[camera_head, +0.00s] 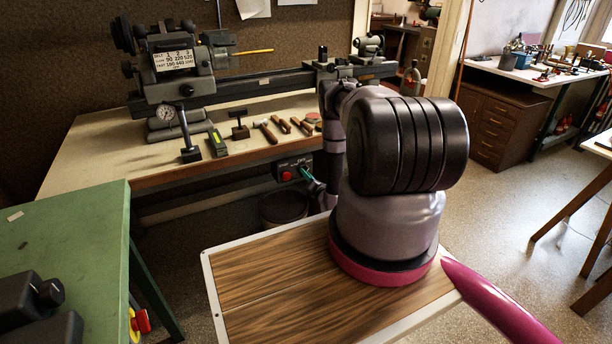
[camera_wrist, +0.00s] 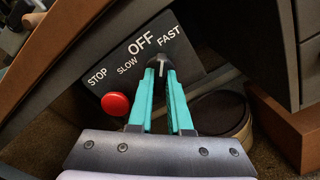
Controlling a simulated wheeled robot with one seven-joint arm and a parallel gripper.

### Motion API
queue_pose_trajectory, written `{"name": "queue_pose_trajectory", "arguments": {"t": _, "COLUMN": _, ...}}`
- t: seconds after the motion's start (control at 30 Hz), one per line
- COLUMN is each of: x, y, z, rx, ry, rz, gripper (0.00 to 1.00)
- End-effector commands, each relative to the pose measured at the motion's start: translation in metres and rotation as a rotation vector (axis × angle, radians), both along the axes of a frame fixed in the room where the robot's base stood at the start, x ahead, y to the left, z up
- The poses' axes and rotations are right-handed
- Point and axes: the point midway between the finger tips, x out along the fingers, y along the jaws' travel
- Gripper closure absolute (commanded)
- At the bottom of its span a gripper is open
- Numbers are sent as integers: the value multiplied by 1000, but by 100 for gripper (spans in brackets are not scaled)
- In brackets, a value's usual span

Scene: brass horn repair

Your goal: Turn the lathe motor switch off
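The motor switch box (camera_head: 293,169) is mounted under the lathe bench's front edge. In the wrist view its dark panel (camera_wrist: 185,62) reads STOP, SLOW, OFF and FAST. A red button (camera_wrist: 116,104) sits below STOP. The small dark switch knob (camera_wrist: 161,66), with a white mark, is below OFF, between my gripper's teal fingertips. The mark points roughly up the picture; its exact setting is hard to tell. My gripper (camera_wrist: 160,74) appears shut on the knob from both sides. In the head view my gripper (camera_head: 306,174) reaches the box's right side, partly behind my arm.
The lathe (camera_head: 180,75) stands on the bench (camera_head: 90,165), with hand tools (camera_head: 268,131) along its front. A round bin (camera_head: 284,207) is on the floor below the switch box. A green table (camera_head: 70,225) is at the left. Open floor lies at the right.

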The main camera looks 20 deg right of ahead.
Motion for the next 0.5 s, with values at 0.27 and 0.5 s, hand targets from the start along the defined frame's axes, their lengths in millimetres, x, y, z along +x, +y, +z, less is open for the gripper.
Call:
{"name": "queue_pose_trajectory", "arguments": {"t": 0.27, "x": 0, "y": 0, "z": 0, "rx": -9, "ry": 0, "rz": 0, "gripper": 100}}
{"name": "queue_pose_trajectory", "arguments": {"t": 0.5, "x": 0, "y": 0, "z": 0, "rx": -96, "ry": -3, "rz": -1, "gripper": 100}}
